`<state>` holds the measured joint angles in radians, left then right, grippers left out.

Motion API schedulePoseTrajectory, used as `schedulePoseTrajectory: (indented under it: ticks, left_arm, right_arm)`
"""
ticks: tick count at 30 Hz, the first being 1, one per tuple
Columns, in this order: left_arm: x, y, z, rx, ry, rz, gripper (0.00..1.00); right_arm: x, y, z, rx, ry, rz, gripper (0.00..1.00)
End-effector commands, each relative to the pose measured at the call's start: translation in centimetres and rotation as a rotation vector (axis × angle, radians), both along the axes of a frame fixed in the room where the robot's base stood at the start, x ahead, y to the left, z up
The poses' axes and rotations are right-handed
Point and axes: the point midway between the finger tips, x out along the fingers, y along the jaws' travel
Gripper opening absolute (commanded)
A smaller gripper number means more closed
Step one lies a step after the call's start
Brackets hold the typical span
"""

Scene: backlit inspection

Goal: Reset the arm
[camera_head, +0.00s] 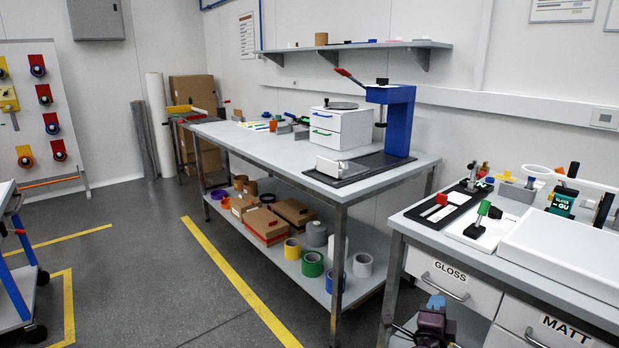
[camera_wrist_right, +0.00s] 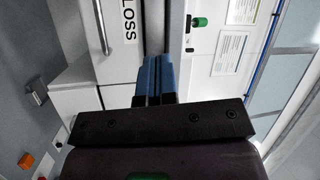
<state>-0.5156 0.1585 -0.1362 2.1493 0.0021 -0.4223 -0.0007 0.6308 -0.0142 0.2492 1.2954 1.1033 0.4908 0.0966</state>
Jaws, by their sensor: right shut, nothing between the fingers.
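My right gripper (camera_head: 436,301) shows at the bottom of the head view, in front of the workbench with the GLOSS drawer (camera_head: 445,278). Only its blue fingertips and part of the dark wrist behind them are in view. In the right wrist view the blue fingers (camera_wrist_right: 154,76) are together and hold nothing. The drawer front with the letters LOSS (camera_wrist_right: 126,22) lies beyond them. My left gripper is in neither view.
A longer bench (camera_head: 270,150) with a blue press (camera_head: 398,120) stands at the middle. Open grey floor (camera_head: 150,270) with yellow lines lies left. A blue-framed cart (camera_head: 18,270) stands at the left edge.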

Motion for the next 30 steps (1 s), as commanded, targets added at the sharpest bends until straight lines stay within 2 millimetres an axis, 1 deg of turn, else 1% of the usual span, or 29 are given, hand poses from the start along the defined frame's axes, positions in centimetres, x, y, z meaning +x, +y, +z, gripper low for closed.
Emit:
schedulePoseTrajectory:
  ticks: [1,3,5,8,11,12,14,18,20,24,26,27,29,30]
  left_arm:
    - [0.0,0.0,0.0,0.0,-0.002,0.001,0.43]
    - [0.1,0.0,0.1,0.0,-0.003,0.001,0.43]
    - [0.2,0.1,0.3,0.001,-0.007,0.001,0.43]
    - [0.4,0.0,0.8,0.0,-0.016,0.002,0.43]
    - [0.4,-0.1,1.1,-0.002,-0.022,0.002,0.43]
    - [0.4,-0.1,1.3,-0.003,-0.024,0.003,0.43]
    - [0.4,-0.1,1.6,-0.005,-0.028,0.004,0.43]
    - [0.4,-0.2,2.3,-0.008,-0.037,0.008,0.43]
    - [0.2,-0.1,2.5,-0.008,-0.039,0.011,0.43]
    - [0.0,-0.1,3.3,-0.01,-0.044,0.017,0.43]
    - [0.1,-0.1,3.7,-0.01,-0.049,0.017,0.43]
    - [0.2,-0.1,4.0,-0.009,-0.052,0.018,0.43]
    - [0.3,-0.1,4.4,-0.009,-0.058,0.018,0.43]
    - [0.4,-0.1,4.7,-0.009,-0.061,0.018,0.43]
  right_arm:
    - [0.2,1.1,1.8,-0.082,-0.001,0.062,0.0]
    - [-0.1,2.5,3.5,-0.208,0.019,0.145,0.0]
    - [-0.9,3.7,4.4,-0.319,0.049,0.211,0.0]
    - [-3.1,5.4,5.0,-0.514,0.121,0.307,0.0]
    - [-6.2,6.4,4.5,-0.699,0.218,0.385,0.0]
    - [-7.5,6.7,4.1,-0.764,0.259,0.409,0.0]
    - [-9.5,7.0,3.5,-0.85,0.321,0.441,0.0]
    - [-14.5,7.1,1.8,-1.019,0.46,0.498,0.0]
    - [-16.7,7.0,1.1,-1.076,0.518,0.518,0.0]
    - [-22.0,6.5,-0.3,-1.187,0.641,0.556,0.0]
    - [-24.3,6.3,-0.8,-1.223,0.69,0.57,0.0]
    - [-25.9,6.1,-1.1,-1.242,0.719,0.58,0.0]
    - [-28.2,6.0,-1.5,-1.265,0.758,0.593,0.0]
    - [-29.7,5.8,-1.8,-1.279,0.781,0.6,0.0]
